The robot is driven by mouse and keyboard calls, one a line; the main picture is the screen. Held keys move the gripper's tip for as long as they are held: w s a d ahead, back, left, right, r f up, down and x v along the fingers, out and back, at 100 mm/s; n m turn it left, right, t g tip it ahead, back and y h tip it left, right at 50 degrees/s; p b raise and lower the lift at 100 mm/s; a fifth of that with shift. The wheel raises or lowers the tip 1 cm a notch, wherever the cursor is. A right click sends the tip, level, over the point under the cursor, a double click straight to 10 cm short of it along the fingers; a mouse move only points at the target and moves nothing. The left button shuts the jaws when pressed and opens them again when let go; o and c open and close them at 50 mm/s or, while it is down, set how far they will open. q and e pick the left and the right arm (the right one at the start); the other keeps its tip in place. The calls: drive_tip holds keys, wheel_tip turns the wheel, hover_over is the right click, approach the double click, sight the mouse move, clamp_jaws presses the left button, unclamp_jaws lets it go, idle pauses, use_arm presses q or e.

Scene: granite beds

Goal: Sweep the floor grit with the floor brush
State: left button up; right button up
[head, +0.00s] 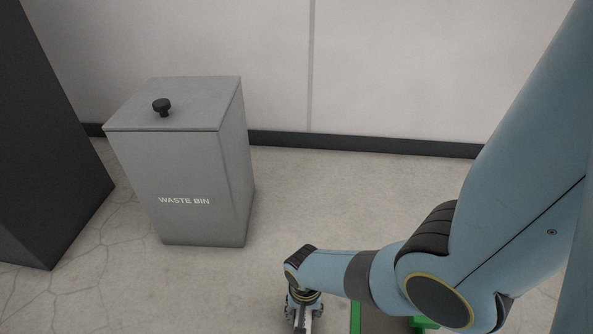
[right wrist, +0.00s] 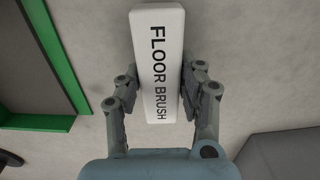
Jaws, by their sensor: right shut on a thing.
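The floor brush (right wrist: 158,50) shows in the right wrist view as a white block with the words FLOOR BRUSH on it. My right gripper (right wrist: 158,88) is shut on it, one finger against each side. In the head view my right arm reaches down from the right, and the right gripper (head: 303,312) is at the bottom edge, with its fingertips cut off. I cannot make out any loose grit on the pale, cracked floor. My left gripper is not in view.
A grey waste bin (head: 180,185) with a lid and black knob stands by the wall. A dark cabinet-like block (head: 45,150) is at the left. A green-edged dark tray or mat (right wrist: 65,75) lies beside the brush. Floor between bin and arm is clear.

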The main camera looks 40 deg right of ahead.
drive_tip(key=shift+s+d+f, duration=0.1)
drive_tip(key=shift+s+d, duration=0.05)
drive_tip(key=shift+s, duration=0.2)
drive_tip(key=shift+s+d+p, duration=0.55)
drive_tip(key=shift+s+d, duration=0.8)
drive_tip(key=shift+s, duration=0.4)
drive_tip(key=shift+d, duration=0.1)
drive_tip(key=shift+s+d+p, duration=0.35)
drive_tip(key=shift+s+d, duration=1.05)
drive_tip(key=shift+s, duration=0.2)
